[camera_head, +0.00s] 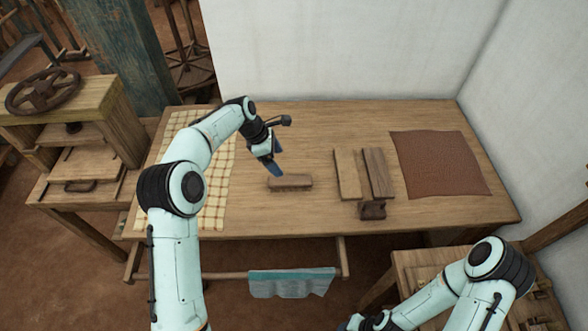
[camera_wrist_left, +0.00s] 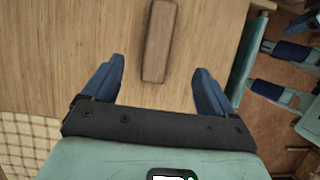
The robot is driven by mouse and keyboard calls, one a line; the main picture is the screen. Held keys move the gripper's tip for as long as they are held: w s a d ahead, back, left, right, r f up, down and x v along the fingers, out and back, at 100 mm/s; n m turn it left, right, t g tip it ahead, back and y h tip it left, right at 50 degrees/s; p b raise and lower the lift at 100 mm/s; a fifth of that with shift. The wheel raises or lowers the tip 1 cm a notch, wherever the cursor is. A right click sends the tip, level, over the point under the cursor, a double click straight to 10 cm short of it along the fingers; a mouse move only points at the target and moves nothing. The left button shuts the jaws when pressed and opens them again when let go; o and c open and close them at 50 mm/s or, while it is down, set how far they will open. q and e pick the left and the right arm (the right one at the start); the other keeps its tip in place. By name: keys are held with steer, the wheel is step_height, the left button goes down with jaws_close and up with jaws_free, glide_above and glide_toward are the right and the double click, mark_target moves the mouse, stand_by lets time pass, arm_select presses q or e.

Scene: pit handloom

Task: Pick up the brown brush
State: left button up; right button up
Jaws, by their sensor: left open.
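The brown brush (camera_head: 290,182) lies on the wooden table, left of the middle in the head view. In the left wrist view the brush (camera_wrist_left: 160,40) shows as a long brown block, lying lengthwise ahead of the fingers and in line with the gap between them. My left gripper (camera_head: 275,167) is open and empty, just above and behind the brush in the head view. Its two blue fingers (camera_wrist_left: 160,88) are spread in the left wrist view. My right arm is at the lower right of the head view; its gripper (camera_head: 365,324) is partly cut off by the bottom edge.
Two flat wooden pieces (camera_head: 347,174) (camera_head: 377,173) and a small dark block (camera_head: 372,210) lie right of the brush. A brown mat (camera_head: 440,163) is at the right. A checked cloth (camera_head: 213,205) covers the table's left part. A blue-grey cloth (camera_head: 290,284) hangs at the front.

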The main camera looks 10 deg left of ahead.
arm_select(q)
glide_above(290, 179)
steer(key=s+a, duration=0.1)
steer(key=f, duration=0.6)
steer(key=shift+s+a+f, duration=0.2)
steer(key=shift+f, duration=0.15)
steer(key=shift+w+a+x, duration=0.1)
steer(key=shift+w+x, duration=0.05)
steer(key=shift+x, duration=0.85)
steer(key=shift+w+a+x, duration=0.1)
steer(key=shift+a+x, duration=0.05)
steer(key=shift+x, duration=0.85)
steer(key=shift+w+a+x, duration=0.1)
steer(key=shift+w+x, duration=0.05)
steer(key=shift+x, duration=0.8)
steer(key=c, duration=1.1)
